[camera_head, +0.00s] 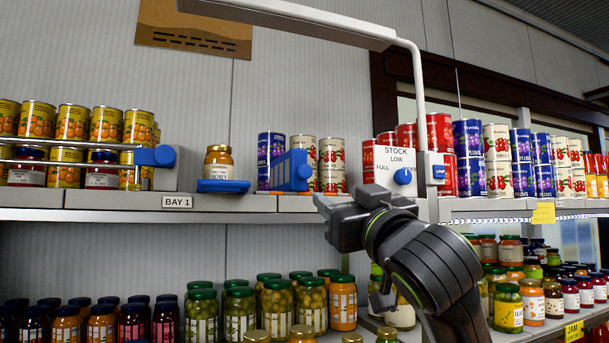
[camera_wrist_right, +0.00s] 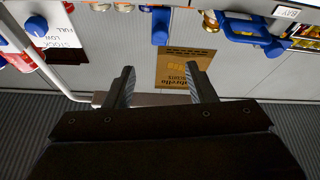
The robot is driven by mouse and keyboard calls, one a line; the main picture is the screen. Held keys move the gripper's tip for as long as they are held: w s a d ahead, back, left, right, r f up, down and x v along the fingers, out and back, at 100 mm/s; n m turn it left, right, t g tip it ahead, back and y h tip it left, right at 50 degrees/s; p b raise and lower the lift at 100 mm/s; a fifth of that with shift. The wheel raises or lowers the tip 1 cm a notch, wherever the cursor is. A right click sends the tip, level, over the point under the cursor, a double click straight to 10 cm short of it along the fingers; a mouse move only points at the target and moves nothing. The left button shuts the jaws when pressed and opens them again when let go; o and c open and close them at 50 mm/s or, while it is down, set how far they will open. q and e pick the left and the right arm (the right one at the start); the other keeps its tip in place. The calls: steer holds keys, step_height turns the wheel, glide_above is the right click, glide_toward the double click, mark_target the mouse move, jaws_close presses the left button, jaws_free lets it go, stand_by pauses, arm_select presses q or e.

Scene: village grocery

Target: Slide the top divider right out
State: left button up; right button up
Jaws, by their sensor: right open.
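My left gripper is not in view.
A honey jar (camera_head: 219,162) stands on a blue tray (camera_head: 223,186) left of the divider. A dial marked STOCK (camera_head: 402,176) and a white post (camera_head: 420,100) stand to the right. Stacked cans (camera_head: 332,165) sit close behind the divider. Jars (camera_head: 240,310) fill the lower shelf.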

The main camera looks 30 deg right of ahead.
mark_target(307, 174)
steer(key=p+x, duration=0.9)
steer(key=x, duration=0.7)
steer(key=shift+w+d+r+p, duration=0.1)
steer(key=shift+w+p, duration=0.25)
steer(key=shift+w, duration=0.2)
jaws_close()
steer(key=shift+s+d, duration=0.1)
